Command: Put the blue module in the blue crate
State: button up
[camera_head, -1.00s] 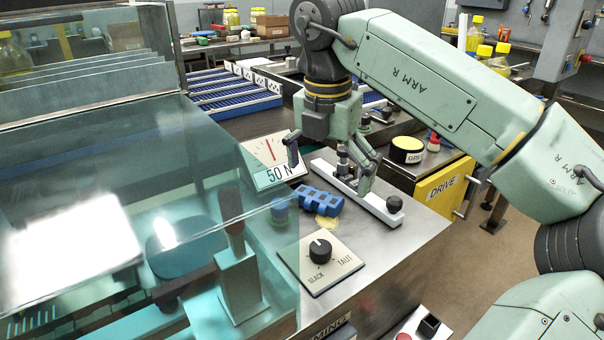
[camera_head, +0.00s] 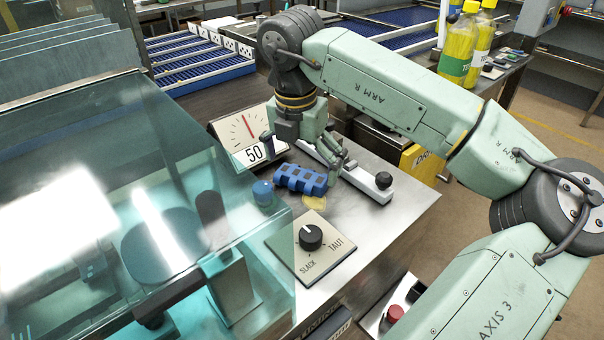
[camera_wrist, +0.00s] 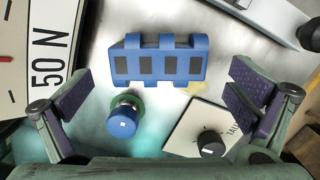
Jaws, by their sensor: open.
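The blue module (camera_head: 301,180) is a chunky blue block with dark squares. It lies on the steel bench in the head view and shows whole in the upper middle of the wrist view (camera_wrist: 160,63). My gripper (camera_head: 303,154) is open above and behind it, with nothing between the fingers. In the wrist view my fingers (camera_wrist: 163,98) stand wide apart, one at each side, and the module is between and beyond them, apart from both. I cannot make out a blue crate in these views.
A blue-capped cylinder (camera_head: 263,192) stands just left of the module. A SLACK/TAUT knob plate (camera_head: 311,247) lies in front, and a 50 N gauge (camera_head: 248,138) behind. A white bar with a black knob (camera_head: 383,180) is at right. A clear cover (camera_head: 130,190) fills the left.

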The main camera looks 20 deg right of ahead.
jog(key=shift+w+d+f, duration=0.1)
jog(key=shift+w+f, duration=0.1)
jog(key=shift+f, duration=1.2)
jog(key=shift+c, duration=0.4)
jog(key=c, duration=1.2)
